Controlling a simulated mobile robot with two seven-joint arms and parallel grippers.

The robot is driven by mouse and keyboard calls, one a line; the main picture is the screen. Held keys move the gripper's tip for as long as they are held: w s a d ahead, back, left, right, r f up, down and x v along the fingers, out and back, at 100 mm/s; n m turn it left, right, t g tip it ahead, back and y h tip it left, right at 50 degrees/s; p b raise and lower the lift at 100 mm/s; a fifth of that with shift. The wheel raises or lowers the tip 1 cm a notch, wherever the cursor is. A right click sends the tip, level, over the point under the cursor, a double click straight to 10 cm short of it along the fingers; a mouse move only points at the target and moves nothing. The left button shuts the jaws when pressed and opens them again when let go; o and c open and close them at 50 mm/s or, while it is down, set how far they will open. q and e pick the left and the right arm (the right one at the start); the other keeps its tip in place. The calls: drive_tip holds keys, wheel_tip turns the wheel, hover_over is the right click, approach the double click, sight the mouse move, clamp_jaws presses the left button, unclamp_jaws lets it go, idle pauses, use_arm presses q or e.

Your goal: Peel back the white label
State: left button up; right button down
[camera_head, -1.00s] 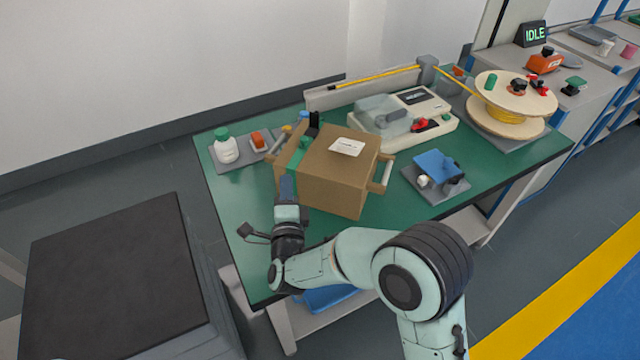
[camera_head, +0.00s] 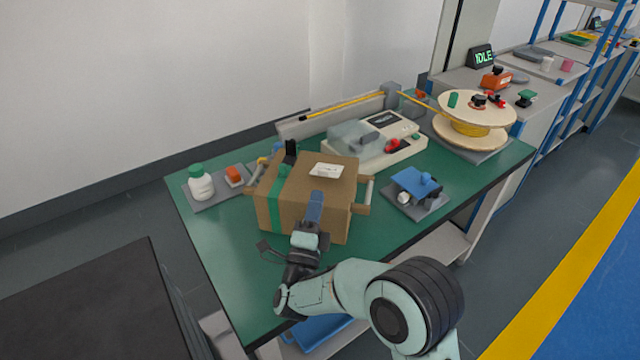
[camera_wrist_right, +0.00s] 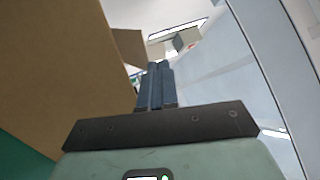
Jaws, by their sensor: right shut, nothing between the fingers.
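The white label (camera_head: 326,170) lies on top of a brown cardboard box (camera_head: 283,215) on the green bench. It looks flat, with small dark print. My right gripper (camera_head: 316,194) is in front of the box's near face, its fingers pointing up toward the top edge just below the label. Whether it touches the box cannot be told. In the right wrist view its fingers (camera_wrist_right: 155,84) are together with nothing between them, and the box (camera_wrist_right: 45,65) fills the left side. The label cannot be made out there. My left gripper is not in view.
A white bottle (camera_head: 200,183) stands on a grey tray left of the box. A white machine with a clear cover (camera_head: 355,138) is behind it. A blue-topped fixture (camera_head: 416,181) and a cable spool (camera_head: 475,108) are to the right. The front left bench is clear.

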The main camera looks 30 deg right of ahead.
sight(323, 173)
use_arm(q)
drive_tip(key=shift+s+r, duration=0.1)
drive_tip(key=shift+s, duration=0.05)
use_arm(e)
drive_tip(key=shift+x, duration=2.25)
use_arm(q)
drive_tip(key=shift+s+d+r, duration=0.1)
